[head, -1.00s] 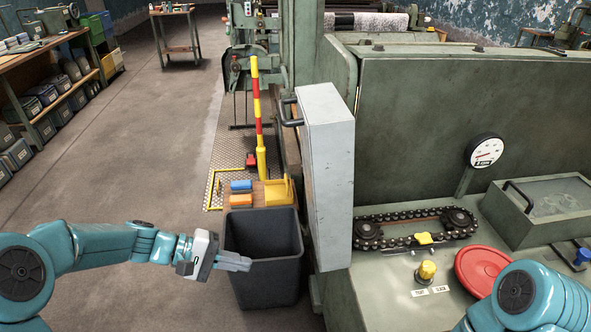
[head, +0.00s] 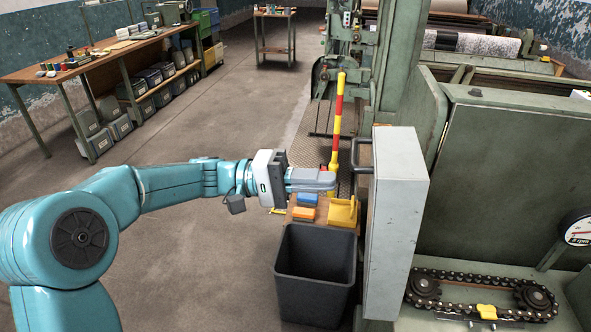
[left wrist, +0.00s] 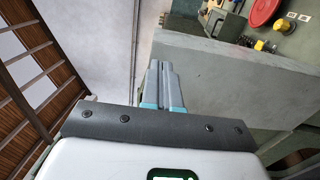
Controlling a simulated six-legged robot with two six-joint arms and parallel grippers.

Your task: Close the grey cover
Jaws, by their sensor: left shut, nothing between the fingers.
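The grey cover (head: 397,220) stands swung open on edge beside the green machine, with a dark bar handle (head: 358,153) on its far left edge. A chain on two sprockets (head: 480,293) lies exposed to the right of the cover. My left gripper (head: 334,181) is shut and empty, its fingertips pointing right, a little left of the cover and near the handle's height in the picture. I cannot tell whether it touches the cover. In the left wrist view the shut fingers (left wrist: 160,64) point at a pale grey surface. My right gripper is out of view.
A black bin (head: 315,270) stands below my left gripper. A small wooden stand with orange and blue blocks (head: 306,198) and a yellow holder (head: 343,211) sits behind it. A red-yellow post (head: 338,115) rises beyond. The floor to the left is open.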

